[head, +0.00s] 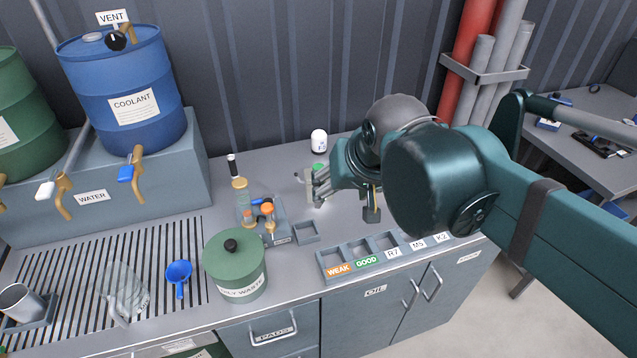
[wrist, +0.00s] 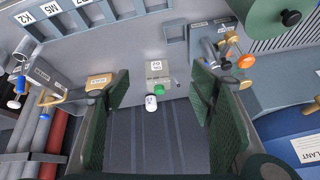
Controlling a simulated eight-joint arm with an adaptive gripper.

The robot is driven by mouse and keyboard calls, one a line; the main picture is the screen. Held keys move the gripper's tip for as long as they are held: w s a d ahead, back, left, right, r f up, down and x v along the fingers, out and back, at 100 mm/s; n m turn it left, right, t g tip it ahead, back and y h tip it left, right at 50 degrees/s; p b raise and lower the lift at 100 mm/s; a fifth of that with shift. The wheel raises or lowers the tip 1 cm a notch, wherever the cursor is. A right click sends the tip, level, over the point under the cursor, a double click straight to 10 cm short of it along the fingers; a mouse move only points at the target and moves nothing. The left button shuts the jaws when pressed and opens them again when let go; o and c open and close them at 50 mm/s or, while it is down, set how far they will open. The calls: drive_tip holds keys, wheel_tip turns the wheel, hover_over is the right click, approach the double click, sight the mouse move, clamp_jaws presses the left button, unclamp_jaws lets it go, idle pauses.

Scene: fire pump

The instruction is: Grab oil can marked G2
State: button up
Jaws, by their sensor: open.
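I see no contact, and nothing is held.
A slotted tray (head: 359,275) marked WEAK, GOOD, R7, M5 and K2 lies along the front edge. The green waste pot (head: 235,277) and a bottle stand (head: 281,229) are to the left.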

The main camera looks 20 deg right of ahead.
drive_tip(key=w+d+r+m+g+p, duration=0.1)
drive_tip(key=w+r+m+g+p, duration=0.2)
drive_tip(key=w+m+p, duration=0.7)
drive_tip(key=m+g+p, duration=0.2)
drive_tip(key=m+g, duration=0.1)
drive_tip(key=m, duration=0.4)
hover_over(318, 167)
wheel_tip(318, 167, down, 5)
wheel_tip(318, 167, down, 14)
drive_tip(key=shift+r, duration=0.15)
drive_tip(key=shift+f, duration=1.3)
drive_tip(key=shift+f, duration=0.1)
drive_tip(key=shift+d+f, duration=0.1)
drive_tip(key=shift+f, duration=2.4)
drive_tip(key=shift+c, duration=0.5)
drive_tip(key=c, duration=0.9)
